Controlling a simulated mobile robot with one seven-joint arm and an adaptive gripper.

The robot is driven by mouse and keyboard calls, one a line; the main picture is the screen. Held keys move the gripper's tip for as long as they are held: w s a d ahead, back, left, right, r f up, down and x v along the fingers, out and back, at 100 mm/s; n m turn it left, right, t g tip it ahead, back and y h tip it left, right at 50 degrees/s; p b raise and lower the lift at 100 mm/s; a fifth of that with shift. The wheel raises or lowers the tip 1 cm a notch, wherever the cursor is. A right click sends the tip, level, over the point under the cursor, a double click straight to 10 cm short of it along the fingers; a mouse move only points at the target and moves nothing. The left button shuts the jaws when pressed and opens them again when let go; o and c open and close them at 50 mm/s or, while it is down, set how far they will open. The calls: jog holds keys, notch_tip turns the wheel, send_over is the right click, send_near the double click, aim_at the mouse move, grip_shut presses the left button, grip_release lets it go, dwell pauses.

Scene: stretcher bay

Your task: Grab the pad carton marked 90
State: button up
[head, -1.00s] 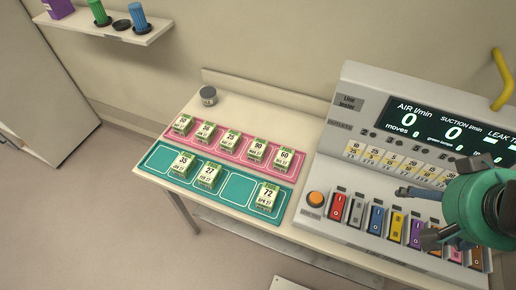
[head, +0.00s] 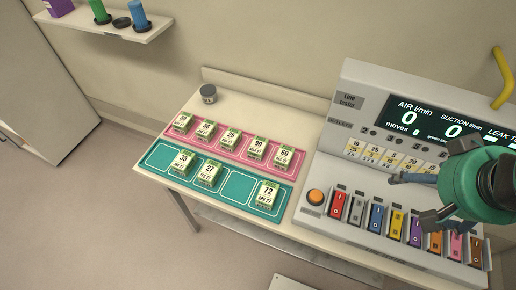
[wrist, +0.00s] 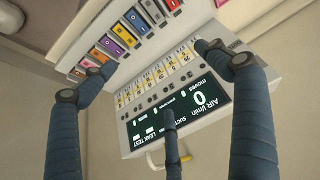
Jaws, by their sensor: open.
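The pad carton marked 90 (head: 258,147) stands on the pink tray (head: 217,142) in the head view. It is a small white and green box, fourth from the left in its row, between cartons marked 25 (head: 231,138) and 60 (head: 283,158). My gripper (head: 412,198) is at the right, over the line tester (head: 350,152), well apart from the cartons. In the wrist view its fingers (wrist: 165,75) are spread with nothing between them, facing the tester panel. The carton is not in the wrist view.
A teal tray (head: 238,186) in front holds cartons marked 35 (head: 183,161), 27 (head: 208,174) and 72 (head: 268,194). The tester has an orange button (head: 315,196), coloured switches and a yellow handle (head: 503,77). A shelf (head: 105,30) hangs upper left.

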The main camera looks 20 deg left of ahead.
jog(key=w+a+n+g+y, duration=0.15)
jog(key=w+a+n, duration=0.35)
jog(key=w+a, duration=0.5)
jog(key=n+g+p, duration=0.1)
jog(key=n+g, duration=0.3)
jog(key=n, duration=0.8)
send_over(258, 145)
jog(key=d, duration=0.2)
notch_tip(258, 145, down, 23)
jog(key=shift+f, duration=0.2)
jog(key=shift+a+f+b, duration=0.15)
jog(key=shift+a+f, duration=0.05)
jog(key=shift+f, duration=1.2)
jog(key=shift+a+f+b, duration=0.2)
jog(key=shift+a+f, duration=0.05)
jog(key=shift+f, duration=1.2)
jog(key=shift+a+f+b, duration=0.15)
jog(key=shift+a+f, duration=0.05)
jog(key=shift+f, duration=1.2)
